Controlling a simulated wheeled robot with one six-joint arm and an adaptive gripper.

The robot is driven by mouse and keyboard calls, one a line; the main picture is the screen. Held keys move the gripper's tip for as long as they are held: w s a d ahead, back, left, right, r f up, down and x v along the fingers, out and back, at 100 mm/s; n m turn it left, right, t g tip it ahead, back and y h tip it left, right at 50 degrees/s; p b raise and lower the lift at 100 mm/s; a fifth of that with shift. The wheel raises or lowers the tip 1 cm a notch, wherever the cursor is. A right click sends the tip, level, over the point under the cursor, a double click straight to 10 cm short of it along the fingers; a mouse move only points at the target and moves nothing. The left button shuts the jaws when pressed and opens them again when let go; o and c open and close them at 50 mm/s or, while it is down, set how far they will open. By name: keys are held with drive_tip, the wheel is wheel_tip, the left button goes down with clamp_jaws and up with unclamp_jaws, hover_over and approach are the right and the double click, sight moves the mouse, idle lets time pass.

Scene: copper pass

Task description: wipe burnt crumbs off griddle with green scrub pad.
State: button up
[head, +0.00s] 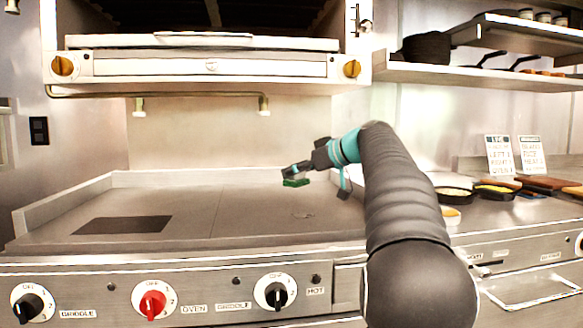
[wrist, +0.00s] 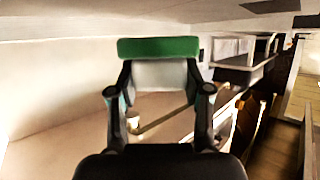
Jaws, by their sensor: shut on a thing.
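The green scrub pad (head: 296,182) is held by my gripper (head: 290,172) above the right half of the griddle (head: 190,200) in the head view. In the wrist view the green pad (wrist: 158,47) spans across the fingertips of my gripper (wrist: 158,70), with a pale block-like part behind it between the fingers. The pad appears apart from the griddle surface, but the exact gap is hard to tell. A faint small mark (head: 303,215) lies on the griddle below the pad. I cannot make out crumbs clearly. A dark rectangular area (head: 125,225) is at the griddle's front left.
A raised backsplash edge (head: 200,177) runs behind the griddle. A broiler (head: 205,65) hangs above it. To the right stand pans (head: 455,195), a small bowl (head: 451,215) and two signs (head: 500,155). Knobs (head: 150,303) line the front. The griddle's left and middle are clear.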

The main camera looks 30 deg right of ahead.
drive_tip(key=shift+w+a+f, duration=0.15)
drive_tip(key=shift+w+a, duration=0.2)
drive_tip(key=shift+a, duration=0.35)
drive_tip(key=shift+f+b, duration=2.25)
drive_tip(key=shift+f, duration=0.7)
drive_tip(key=shift+f, duration=0.1)
drive_tip(key=shift+d, duration=0.15)
drive_tip(key=shift+s+d, duration=0.25)
drive_tip(key=shift+d, duration=0.45)
drive_tip(key=shift+s+d, duration=0.2)
drive_tip(key=shift+d, duration=0.45)
drive_tip(key=shift+s+d+f, duration=0.1)
drive_tip(key=shift+s+d, duration=0.1)
drive_tip(key=shift+d, duration=0.5)
drive_tip(key=shift+s+d+r, duration=0.1)
drive_tip(key=shift+s+d, duration=0.1)
drive_tip(key=shift+d, duration=0.45)
drive_tip(key=shift+s+d+f, duration=0.1)
drive_tip(key=shift+s+d, duration=0.1)
drive_tip(key=shift+d, duration=0.5)
drive_tip(key=shift+a, duration=0.2)
